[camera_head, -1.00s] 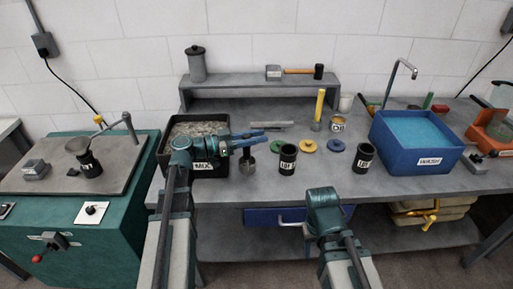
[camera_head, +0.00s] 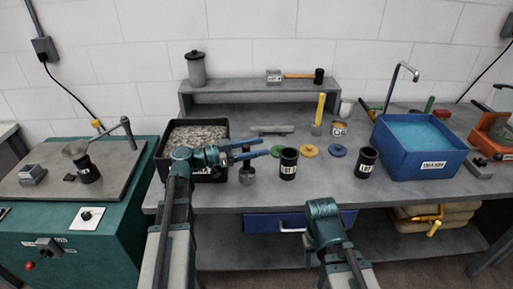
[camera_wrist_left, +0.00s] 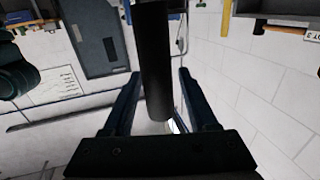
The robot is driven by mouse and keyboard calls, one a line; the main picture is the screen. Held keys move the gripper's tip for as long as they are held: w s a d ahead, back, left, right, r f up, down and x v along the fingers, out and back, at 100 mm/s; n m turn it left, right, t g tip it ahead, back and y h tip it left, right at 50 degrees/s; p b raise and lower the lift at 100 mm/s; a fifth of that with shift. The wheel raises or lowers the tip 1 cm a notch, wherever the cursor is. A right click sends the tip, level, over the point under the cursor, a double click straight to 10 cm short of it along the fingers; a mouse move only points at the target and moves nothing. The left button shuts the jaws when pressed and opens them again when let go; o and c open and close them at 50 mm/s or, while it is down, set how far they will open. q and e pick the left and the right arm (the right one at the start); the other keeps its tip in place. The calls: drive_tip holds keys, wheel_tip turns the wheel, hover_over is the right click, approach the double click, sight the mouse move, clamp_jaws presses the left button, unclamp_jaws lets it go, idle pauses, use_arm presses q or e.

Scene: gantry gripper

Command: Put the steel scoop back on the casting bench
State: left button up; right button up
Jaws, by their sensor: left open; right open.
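The steel scoop (camera_head: 247,174) is a small grey cup with an upright dark handle. It stands on the front part of the casting bench (camera_head: 220,197), between the MIX tub and a black LOT cup. My left gripper (camera_head: 256,149) is around the scoop's handle, above the cup. In the left wrist view the dark handle (camera_wrist_left: 154,60) runs between the two widely spread fingers (camera_wrist_left: 157,100), with gaps on both sides. The left gripper is open. My right arm shows low at the bench front, but its fingers are hidden.
The MIX tub (camera_head: 220,174) of grey grit is just behind my left arm. Black LOT cups (camera_head: 288,164) (camera_head: 366,162) stand to the right, with coloured discs (camera_head: 309,150) behind. A blue WASH basin (camera_head: 420,160) stands further right. A shelf (camera_head: 260,88) runs along the back.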

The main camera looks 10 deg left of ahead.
use_arm(q)
drive_tip(key=shift+r, duration=0.1)
drive_tip(key=v, duration=1.2)
drive_tip(key=shift+s, duration=0.1)
